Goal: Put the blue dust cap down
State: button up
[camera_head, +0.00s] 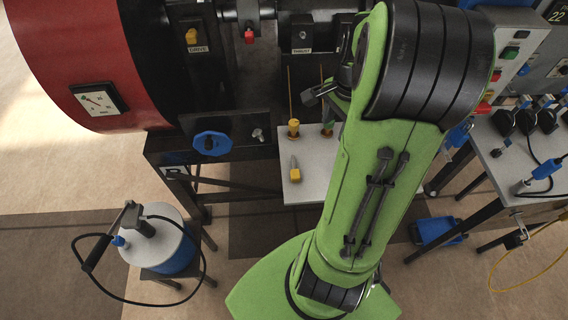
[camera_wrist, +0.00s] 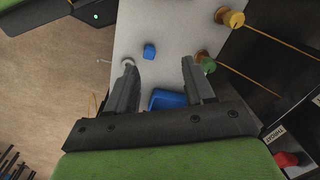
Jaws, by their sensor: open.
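A small blue piece that looks like the dust cap (camera_wrist: 150,51) rests on the pale shelf (camera_wrist: 172,25) in the wrist view. It lies beyond the fingertips, in line with the gap between them and nearer the left finger. My gripper (camera_wrist: 158,66) is open, with nothing held between its fingers. A larger blue tray-like thing (camera_wrist: 168,100) shows between the fingers, partly hidden by the gripper body. In the head view the pale shelf (camera_head: 312,187) is partly covered by my green arm, and the blue piece is not visible there.
Yellow (camera_wrist: 232,18) and green (camera_wrist: 206,62) plugs with rods stand at the shelf's right. A yellow-handled tool (camera_head: 295,172) lies on the shelf. A blue handwheel (camera_head: 212,143) and red drum (camera_head: 80,50) are left. A dark frame borders the shelf.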

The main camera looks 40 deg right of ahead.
jog(key=a+r+n+t+h, duration=0.1)
jog(key=a+r+n, duration=0.55)
jog(key=a, duration=0.55)
jog(key=s+a+r+n+t+y, duration=0.1)
jog(key=s+a+r+n+t, duration=0.1)
jog(key=s+a+n, duration=0.5)
jog(key=a+n+t, duration=0.1)
jog(key=a+n, duration=0.2)
jog(key=n, duration=0.2)
jog(key=shift+s+a+r+t, duration=0.25)
jog(key=shift+a+r+t, duration=0.1)
jog(key=shift+t, duration=0.05)
jog(key=shift+r, duration=0.1)
